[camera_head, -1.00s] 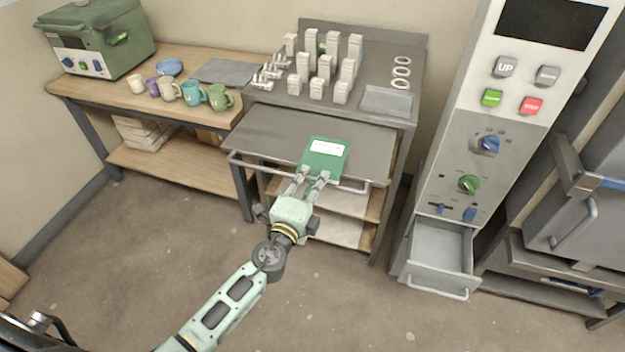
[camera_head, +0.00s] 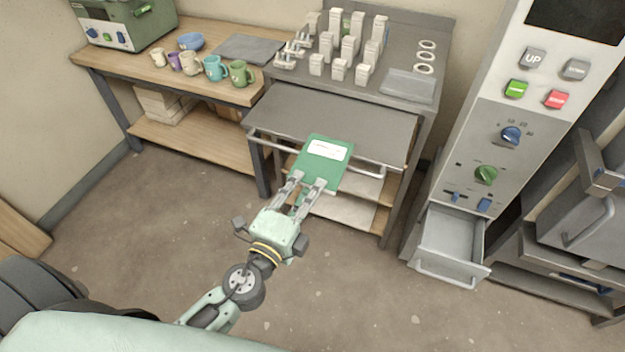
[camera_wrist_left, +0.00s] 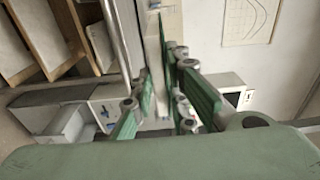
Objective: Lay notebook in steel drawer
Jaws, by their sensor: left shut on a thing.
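The green notebook (camera_head: 323,163) with a white label is held by my left gripper (camera_head: 308,188), which is shut on its near edge. The notebook is in front of the steel pull-out shelf's front edge in the head view. In the left wrist view the notebook (camera_wrist_left: 163,58) shows edge-on between the fingers. The steel drawer (camera_head: 448,238) is pulled open at the base of the control cabinet, to the right of the notebook, and looks empty. My right gripper is not in view.
The pull-out shelf (camera_head: 350,122) with its front rail juts from the metal cart. White posts and a shallow tray (camera_head: 407,86) stand on the cart top. A wooden bench (camera_head: 225,90) with several mugs is on the left. The floor (camera_head: 350,290) before the drawer is clear.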

